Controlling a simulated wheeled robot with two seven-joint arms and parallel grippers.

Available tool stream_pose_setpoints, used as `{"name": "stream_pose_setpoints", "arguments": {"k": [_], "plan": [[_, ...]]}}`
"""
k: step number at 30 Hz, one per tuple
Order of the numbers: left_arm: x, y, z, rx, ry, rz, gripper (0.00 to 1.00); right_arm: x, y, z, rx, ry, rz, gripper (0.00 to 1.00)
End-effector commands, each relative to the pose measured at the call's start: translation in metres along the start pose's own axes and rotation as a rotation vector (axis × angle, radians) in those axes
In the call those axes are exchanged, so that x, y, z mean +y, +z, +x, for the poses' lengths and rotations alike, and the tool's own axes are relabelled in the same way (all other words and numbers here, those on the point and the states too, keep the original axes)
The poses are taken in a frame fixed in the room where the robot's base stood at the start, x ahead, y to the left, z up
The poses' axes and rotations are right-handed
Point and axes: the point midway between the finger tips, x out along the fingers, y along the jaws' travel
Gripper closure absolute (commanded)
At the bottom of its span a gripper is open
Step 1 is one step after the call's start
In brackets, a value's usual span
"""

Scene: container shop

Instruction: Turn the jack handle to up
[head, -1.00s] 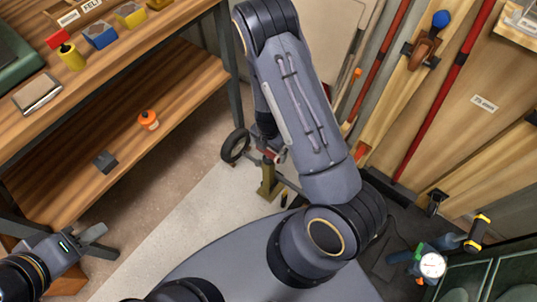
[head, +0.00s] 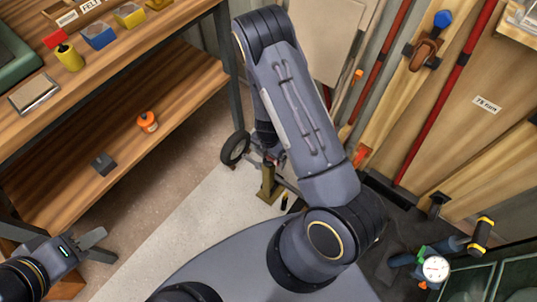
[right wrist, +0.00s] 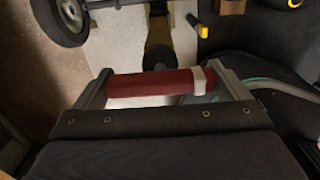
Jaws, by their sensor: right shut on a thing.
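The jack's olive-yellow post (head: 268,186) stands on the floor in the middle of the head view, beside a black wheel (head: 235,149). In the right wrist view the jack handle (right wrist: 145,84) has a dark red grip with a pale collar at its right end, and lies crosswise between the fingers. My right gripper (right wrist: 161,72) is shut on this grip. My forearm hides much of the gripper and handle in the head view. My left gripper (head: 100,246) is open and empty at the lower left, below the wooden shelf.
A wooden shelf unit (head: 130,125) with a black block (head: 103,164) and an orange-capped jar (head: 147,122) stands to the left. Red bars and boards line the right wall. A gauge (head: 435,268) and dark green cases are at lower right.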

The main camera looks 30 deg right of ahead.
Motion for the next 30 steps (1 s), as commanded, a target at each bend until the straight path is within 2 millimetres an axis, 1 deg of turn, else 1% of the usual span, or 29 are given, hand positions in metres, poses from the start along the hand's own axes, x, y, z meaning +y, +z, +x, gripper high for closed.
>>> {"name": "stream_pose_setpoints", "arguments": {"k": [5, 11, 30], "plan": [[-0.0002, 0.0002, 0.0005, 0.0, 0.0, 0.0, 0.64, 0.0001, 0.0, -0.0003, 0.001, 0.001, 0.059, 0.28], [-0.0007, 0.0007, 0.0014, 0.0, 0.0, 0.0, 0.64, 0.0004, 0.0002, -0.0005, 0.001, 0.002, 0.191, 0.28], [-0.0019, 0.0021, 0.0042, 0.0, 0.0, 0.0, 0.64, 0.0006, 0.0, -0.0006, 0.001, 0.001, 0.79, 0.28]]}}
